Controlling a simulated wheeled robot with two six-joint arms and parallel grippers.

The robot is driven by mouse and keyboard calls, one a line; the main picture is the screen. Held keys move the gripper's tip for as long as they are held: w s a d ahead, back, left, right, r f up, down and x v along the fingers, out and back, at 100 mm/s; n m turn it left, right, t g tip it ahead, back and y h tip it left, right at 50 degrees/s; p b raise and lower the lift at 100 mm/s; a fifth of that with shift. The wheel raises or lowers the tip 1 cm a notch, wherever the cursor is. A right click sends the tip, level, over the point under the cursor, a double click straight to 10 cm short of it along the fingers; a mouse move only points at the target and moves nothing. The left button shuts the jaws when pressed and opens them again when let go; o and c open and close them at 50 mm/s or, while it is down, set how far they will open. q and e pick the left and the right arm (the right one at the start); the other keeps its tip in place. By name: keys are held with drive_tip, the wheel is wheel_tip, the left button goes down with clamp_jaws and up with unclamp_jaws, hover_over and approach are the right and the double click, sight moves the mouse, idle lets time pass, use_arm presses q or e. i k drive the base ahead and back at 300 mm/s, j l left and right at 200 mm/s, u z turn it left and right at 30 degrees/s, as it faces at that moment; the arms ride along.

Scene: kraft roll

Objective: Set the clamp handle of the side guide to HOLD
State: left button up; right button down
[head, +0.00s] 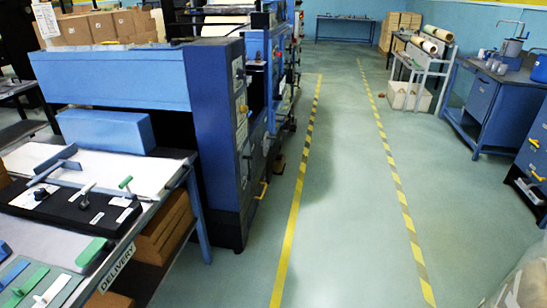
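A black base (68,207) lies at the left on the delivery table (150,215). It carries a grey-blue bar (52,172), a dark knob (40,194), a white handle (87,188) and a green handle (126,183). Several small white labels (96,218) sit on it, too small to read. I cannot tell for sure which part is the side guide's clamp handle or what setting it is at. Neither of my grippers is in view.
A large blue machine (215,120) stands behind the table. Blue, green and white strips (22,283) lie at the table's near end. The green floor (340,190) to the right is open, with yellow-black lines. Blue benches (490,100) stand at the far right.

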sight(85, 190)
drive_tip(key=u, duration=1.4)
drive_tip(key=l+z, duration=0.1)
drive_tip(key=z, duration=0.15)
